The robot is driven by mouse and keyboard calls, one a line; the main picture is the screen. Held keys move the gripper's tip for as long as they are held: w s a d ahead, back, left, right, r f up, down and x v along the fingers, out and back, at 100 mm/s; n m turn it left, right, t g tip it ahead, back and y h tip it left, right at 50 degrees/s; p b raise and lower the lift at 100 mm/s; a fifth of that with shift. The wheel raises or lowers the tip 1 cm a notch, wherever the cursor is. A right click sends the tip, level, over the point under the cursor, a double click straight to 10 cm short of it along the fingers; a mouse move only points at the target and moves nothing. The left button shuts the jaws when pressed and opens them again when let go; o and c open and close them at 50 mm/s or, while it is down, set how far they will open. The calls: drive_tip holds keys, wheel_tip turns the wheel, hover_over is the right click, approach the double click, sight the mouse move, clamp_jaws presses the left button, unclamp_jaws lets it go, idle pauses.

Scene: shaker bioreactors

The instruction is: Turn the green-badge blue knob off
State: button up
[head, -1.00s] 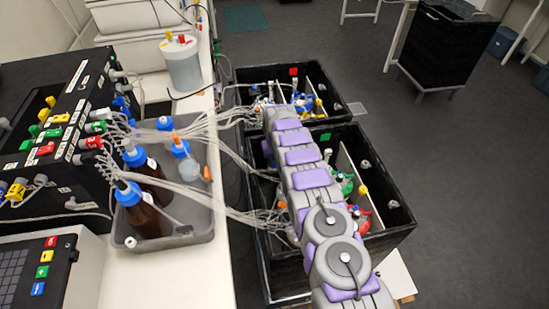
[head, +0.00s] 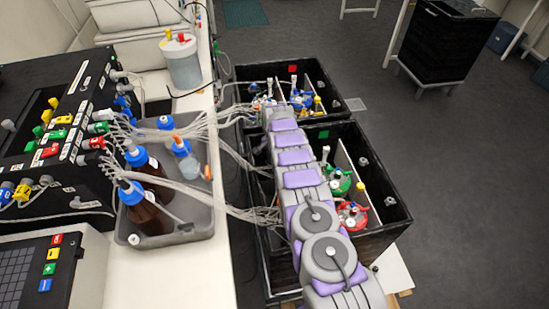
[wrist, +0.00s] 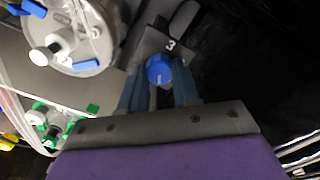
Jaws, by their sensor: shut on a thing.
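In the wrist view a round blue knob (wrist: 159,69) with a short pale line on its face sits on a dark panel, beside a label with the number 3. My gripper (wrist: 160,80) is shut on the knob, one finger on each side. In the head view the green badge (head: 323,135) is on the far rim of the near black box (head: 385,225), and a red badge (head: 292,69) is on the far black box. My arm reaches over the near box. The gripper and knob are hidden there, and the wrist view shows no badge beside the knob.
Vessels with red (head: 352,215) and green (head: 340,182) tops stand in the near box. Tubing bundles (head: 215,200) run from the bench to the boxes. A grey tray (head: 192,228) holds bottles on the bench.

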drive_tip(key=m, duration=0.5)
drive_tip(key=shift+a, duration=0.2)
drive_tip(key=shift+m, duration=0.3)
drive_tip(key=o, duration=1.1)
drive_tip(key=shift+c, duration=0.2)
drive_tip(key=shift+d+r, duration=0.15)
drive_tip(key=shift+r, duration=0.35)
wheel_tip(320, 180, up, 16)
drive_tip(key=p, duration=0.2)
drive_tip(key=shift+a+r, duration=0.15)
drive_tip(key=shift+a, duration=0.1)
